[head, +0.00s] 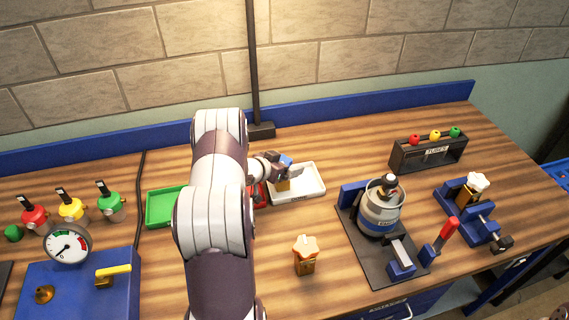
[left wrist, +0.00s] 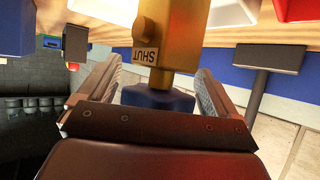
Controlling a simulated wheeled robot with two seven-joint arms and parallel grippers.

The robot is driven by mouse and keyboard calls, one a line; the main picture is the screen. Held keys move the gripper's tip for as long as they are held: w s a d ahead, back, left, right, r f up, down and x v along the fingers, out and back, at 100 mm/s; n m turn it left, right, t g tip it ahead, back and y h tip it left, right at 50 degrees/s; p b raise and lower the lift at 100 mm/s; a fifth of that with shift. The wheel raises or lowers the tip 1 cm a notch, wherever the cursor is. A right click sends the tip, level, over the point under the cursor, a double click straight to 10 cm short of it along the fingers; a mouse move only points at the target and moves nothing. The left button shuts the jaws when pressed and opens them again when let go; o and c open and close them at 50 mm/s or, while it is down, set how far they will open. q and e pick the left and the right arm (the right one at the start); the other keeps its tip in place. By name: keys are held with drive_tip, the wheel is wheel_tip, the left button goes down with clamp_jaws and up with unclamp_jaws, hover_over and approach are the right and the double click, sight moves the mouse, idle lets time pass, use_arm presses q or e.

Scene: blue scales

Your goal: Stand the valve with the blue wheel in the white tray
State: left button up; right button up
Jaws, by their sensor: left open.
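The valve with the blue wheel (head: 283,185) has a brass body and appears upright in the white tray (head: 313,183), toward its left side. My left gripper (head: 277,166) is at its top. In the left wrist view the open fingers (left wrist: 158,92) stand on either side of the blue wheel (left wrist: 150,98), with a gap at each side. The brass body (left wrist: 165,35) with a "SHUT" label shows beyond the wheel; its foot is cut off by the frame edge.
A red tray (head: 260,196), partly hidden by my left arm, and a green tray (head: 165,206) lie left of the white one. A grey pot (head: 380,212) on a dark stand is at right. A lamp post (head: 254,70) rises behind.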

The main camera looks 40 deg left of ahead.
use_arm(q)
drive_tip(key=shift+s+r, duration=0.2)
drive_tip(key=shift+s, duration=0.15)
drive_tip(key=d+b+v, duration=0.1)
drive_tip(key=v, duration=1)
drive_tip(key=w+d+r+g+y, duration=0.2)
drive_tip(key=d+g, duration=0.1)
drive_tip(key=d, duration=0.3)
drive_tip(key=s+d+g, duration=0.2)
drive_tip(key=s+d, duration=0.1)
drive_tip(key=d, duration=0.2)
drive_tip(key=s+d+r+g, duration=0.1)
drive_tip(key=s+d+g, duration=0.1)
drive_tip(key=s+d, duration=0.2)
drive_tip(key=s+d+g, duration=0.2)
drive_tip(key=s+d, duration=0.2)
drive_tip(key=d, duration=0.3)
drive_tip(key=shift+d+r+n, duration=0.3)
drive_tip(key=shift+d+r, duration=0.1)
drive_tip(key=shift+g+h, duration=0.6)
drive_tip(key=shift+g, duration=0.3)
drive_tip(key=s+d, duration=0.1)
drive_tip(key=s, duration=0.1)
drive_tip(key=s+d, duration=0.2)
drive_tip(key=shift+s+d+r, duration=0.1)
drive_tip(key=shift+s+d, duration=0.1)
drive_tip(key=shift+s, duration=0.2)
